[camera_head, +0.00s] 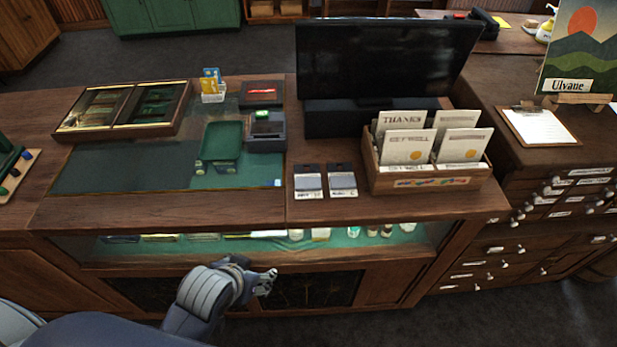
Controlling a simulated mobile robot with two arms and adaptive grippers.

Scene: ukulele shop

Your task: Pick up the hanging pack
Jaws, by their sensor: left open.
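Two small flat packs with dark tops and pale lower parts lie side by side on the wooden counter, the left pack (308,182) and the right pack (342,181). They look like hanging packs, but I cannot tell which one the task names. My left gripper (268,282) is open and empty in front of the counter, low by its glass front. It is apart from both packs, nearer to me and a little to their left. My right gripper is not in view.
A wooden card box (430,184) stands just right of the packs, with a black monitor (385,60) behind. A card reader (267,132) and green tray (222,141) stand to the left. The counter's front strip (230,207) is clear.

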